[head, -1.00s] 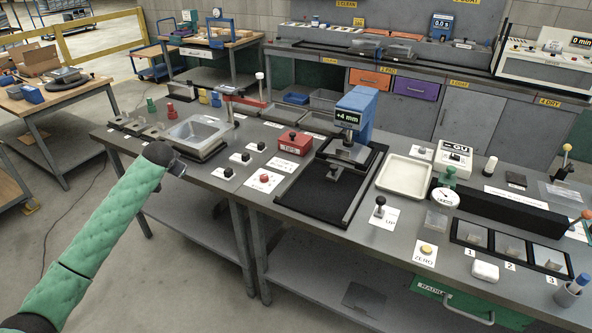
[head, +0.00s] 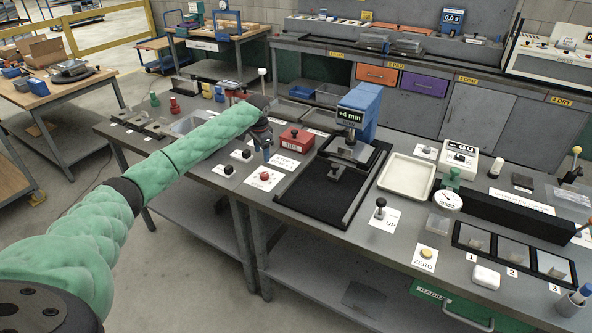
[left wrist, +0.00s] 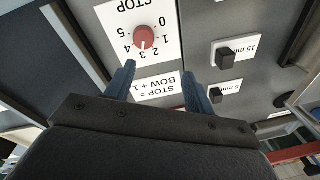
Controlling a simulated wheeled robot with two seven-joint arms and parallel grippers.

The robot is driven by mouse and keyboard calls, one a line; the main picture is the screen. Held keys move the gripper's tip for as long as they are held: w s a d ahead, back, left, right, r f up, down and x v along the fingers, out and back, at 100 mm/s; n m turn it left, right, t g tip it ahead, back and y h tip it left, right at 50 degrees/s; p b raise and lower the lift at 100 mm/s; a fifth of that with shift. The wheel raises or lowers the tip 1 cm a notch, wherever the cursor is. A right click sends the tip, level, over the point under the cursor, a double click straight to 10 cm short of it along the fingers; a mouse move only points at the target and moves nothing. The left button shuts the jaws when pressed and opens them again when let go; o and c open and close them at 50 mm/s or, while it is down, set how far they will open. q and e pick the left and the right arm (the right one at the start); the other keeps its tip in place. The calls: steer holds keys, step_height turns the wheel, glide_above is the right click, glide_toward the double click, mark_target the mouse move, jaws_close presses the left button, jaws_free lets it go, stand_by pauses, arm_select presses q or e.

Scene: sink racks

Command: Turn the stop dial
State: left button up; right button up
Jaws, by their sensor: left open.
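The stop dial (left wrist: 144,37) is a red round knob on a white card marked STOP with numbers from 0 to 5, upside down in the left wrist view. In the head view the red dial (head: 264,176) sits near the bench's front edge. My left gripper (left wrist: 157,75) is open, its two blue fingers apart and empty. The dial lies ahead of the fingertips, nearer the left finger in that view, and does not appear touched. In the head view my left gripper (head: 266,150) hangs above and behind the dial. My right gripper is not in view.
Black knobs, one (left wrist: 227,57) on a card marked 15 min, stand beside the dial. A red box (head: 296,140) and the black-matted press stand (head: 310,185) are close right of the gripper. A card reading STOP = BOW + 1 (left wrist: 157,88) lies below the dial.

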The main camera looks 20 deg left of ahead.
mark_target(265, 174)
arm_select(q)
steer(key=shift+s+d+f+m+g+h, duration=0.1)
steer(key=shift+s+d+m+g+h, duration=0.05)
steer(key=shift+s+d+m+g, duration=0.2)
steer(key=shift+s+d+f+m+g+h, duration=0.1)
steer(key=shift+s+d+m+g+h, duration=0.1)
steer(key=shift+d, duration=0.25)
steer(key=shift+s+a+r+m, duration=0.1)
steer(key=shift+s+m, duration=0.15)
steer(key=shift+f+p, duration=1.55)
steer(key=shift+f, duration=2.35)
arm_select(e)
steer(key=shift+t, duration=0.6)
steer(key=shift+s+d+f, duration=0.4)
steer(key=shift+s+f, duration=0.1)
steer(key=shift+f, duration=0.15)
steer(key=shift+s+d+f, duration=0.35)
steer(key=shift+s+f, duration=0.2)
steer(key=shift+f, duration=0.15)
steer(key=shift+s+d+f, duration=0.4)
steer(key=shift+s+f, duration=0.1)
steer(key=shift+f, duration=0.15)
arm_select(q)
steer(key=shift+c, duration=0.2)
steer(key=c, duration=0.9)
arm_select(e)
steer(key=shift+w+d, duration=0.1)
